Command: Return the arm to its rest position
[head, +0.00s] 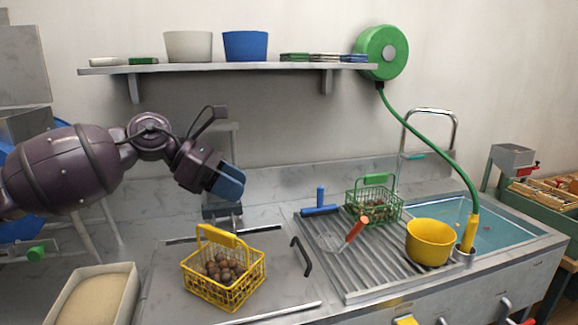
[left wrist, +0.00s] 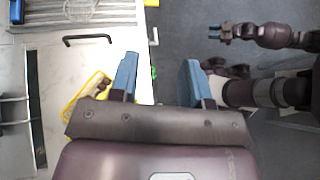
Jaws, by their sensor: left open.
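My left gripper (head: 228,182) hangs in the air above and behind the yellow wire basket, apart from it. In the left wrist view, its two blue fingers (left wrist: 160,82) stand apart with nothing between them. The yellow basket (head: 222,288) holds brown chestnuts (head: 222,268) and stands upright on the counter, its handle up. Part of the basket also shows in the left wrist view (left wrist: 73,103), behind the left finger. My right gripper (left wrist: 221,32) shows small in the left wrist view, over the dark floor, its two tips apart; it is outside the head view.
A green wire basket (head: 374,206) stands on the ribbed drainboard (head: 375,268) near a yellow bowl (head: 430,242). A pale tray (head: 130,290) sits at the front left. A shelf (head: 230,69) with tubs runs above. A black handle (head: 302,257) rises right of the yellow basket.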

